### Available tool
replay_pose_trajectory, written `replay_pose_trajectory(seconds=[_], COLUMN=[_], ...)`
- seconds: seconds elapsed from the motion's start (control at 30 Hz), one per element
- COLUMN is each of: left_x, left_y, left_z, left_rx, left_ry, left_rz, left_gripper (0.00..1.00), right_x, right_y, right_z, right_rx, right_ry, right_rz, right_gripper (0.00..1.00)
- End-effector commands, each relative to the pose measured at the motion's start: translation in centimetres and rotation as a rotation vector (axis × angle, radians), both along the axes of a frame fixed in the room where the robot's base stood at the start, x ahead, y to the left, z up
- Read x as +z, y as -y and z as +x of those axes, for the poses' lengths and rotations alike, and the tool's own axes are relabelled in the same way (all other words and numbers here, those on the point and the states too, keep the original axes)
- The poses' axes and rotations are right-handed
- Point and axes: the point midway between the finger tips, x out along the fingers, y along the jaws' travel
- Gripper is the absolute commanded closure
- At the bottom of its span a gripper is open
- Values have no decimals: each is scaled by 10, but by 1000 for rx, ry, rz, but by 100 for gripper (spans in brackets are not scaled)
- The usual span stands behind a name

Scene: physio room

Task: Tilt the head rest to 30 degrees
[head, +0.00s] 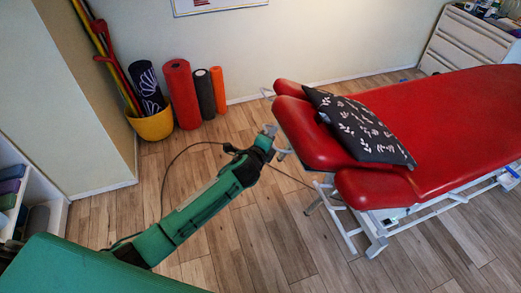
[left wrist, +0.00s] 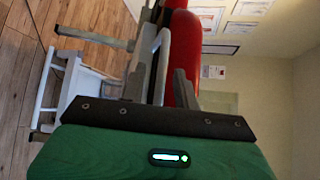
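The red head rest (head: 308,132) is the end section of the red treatment table (head: 455,105); its edge shows upright in the left wrist view (left wrist: 181,55). My left gripper (head: 274,143) is at the near left end of the head rest, beside its edge. In the left wrist view my left gripper (left wrist: 160,88) has its two dark fingers apart. A light grey metal bar (left wrist: 162,55) under the head rest shows between or just beyond the fingers; I cannot tell if they touch it. My right gripper is not in view.
A dark patterned pillow (head: 360,127) lies across the head rest and table. The white table frame (head: 375,240) stands below. A yellow bucket (head: 155,126) and several upright foam rolls (head: 183,95) stand by the wall.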

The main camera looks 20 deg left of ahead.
Motion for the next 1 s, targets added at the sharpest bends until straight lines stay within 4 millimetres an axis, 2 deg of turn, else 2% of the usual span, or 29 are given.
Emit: replay_pose_trajectory(seconds=[0.4,0.6,0.8,1.0], left_x=[14,22,27,28], left_y=[-11,-16,-18,-19], left_z=[-72,-102,-117,-119], left_rx=[-3,-2,-1,-1], left_ry=[-1,-1,-1,-1], left_rz=[-1,0,0,0], left_gripper=[69,69,69,69], right_x=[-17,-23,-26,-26], right_y=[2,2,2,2], right_z=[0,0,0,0], right_rx=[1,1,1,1], right_ry=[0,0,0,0], right_rz=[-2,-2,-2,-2], right_gripper=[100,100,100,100])
